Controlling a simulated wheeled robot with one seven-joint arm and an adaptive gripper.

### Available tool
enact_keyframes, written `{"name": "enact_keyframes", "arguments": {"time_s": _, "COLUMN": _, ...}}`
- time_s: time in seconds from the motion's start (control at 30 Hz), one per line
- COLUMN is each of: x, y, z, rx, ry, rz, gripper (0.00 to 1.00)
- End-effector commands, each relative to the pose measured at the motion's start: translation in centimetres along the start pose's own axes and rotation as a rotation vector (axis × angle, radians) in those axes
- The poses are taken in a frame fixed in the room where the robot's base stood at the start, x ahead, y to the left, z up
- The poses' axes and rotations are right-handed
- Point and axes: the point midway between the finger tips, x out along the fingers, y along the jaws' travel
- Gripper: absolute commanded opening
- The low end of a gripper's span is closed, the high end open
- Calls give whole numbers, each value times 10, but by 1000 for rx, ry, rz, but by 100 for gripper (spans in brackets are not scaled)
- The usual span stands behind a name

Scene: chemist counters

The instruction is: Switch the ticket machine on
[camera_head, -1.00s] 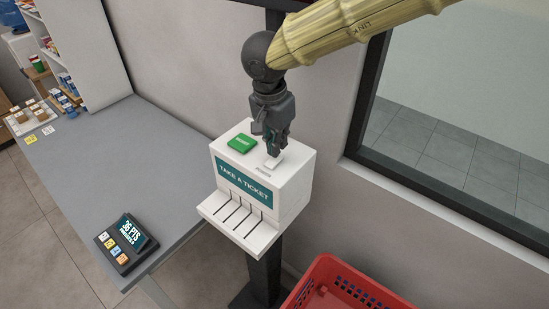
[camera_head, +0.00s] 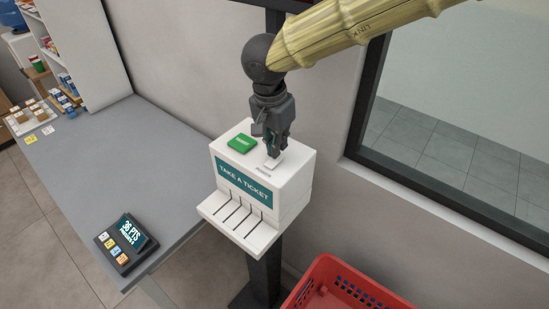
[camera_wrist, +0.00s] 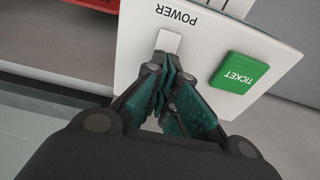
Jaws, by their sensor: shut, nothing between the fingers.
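The white ticket machine (camera_head: 297,190) stands on a dark post, its teal front panel reading "TAKE A TICKET". On its top are a green button (camera_head: 242,143) marked "TICKET" and a white power switch (camera_head: 274,161). In the wrist view the switch (camera_wrist: 168,41) lies below the word "POWER", and the green button (camera_wrist: 234,72) is to its right. My gripper (camera_head: 272,153) is shut and empty, pointing down at the switch. In the wrist view its fingertips (camera_wrist: 165,62) are at the near end of the switch; whether they touch it I cannot tell.
A grey counter (camera_head: 130,180) runs along the left, with a dark card terminal (camera_head: 127,244) at its front. A red basket (camera_head: 330,275) stands below right of the machine. A dark-framed window (camera_head: 365,150) is on the wall to the right.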

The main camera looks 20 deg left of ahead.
Motion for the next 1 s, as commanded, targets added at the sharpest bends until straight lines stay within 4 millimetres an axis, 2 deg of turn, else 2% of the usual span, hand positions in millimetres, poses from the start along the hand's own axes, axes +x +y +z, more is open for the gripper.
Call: {"name": "enact_keyframes", "arguments": {"time_s": 1.0, "x": 11, "y": 0, "z": 2, "rx": 0, "ry": 0, "rz": 0, "gripper": 0}}
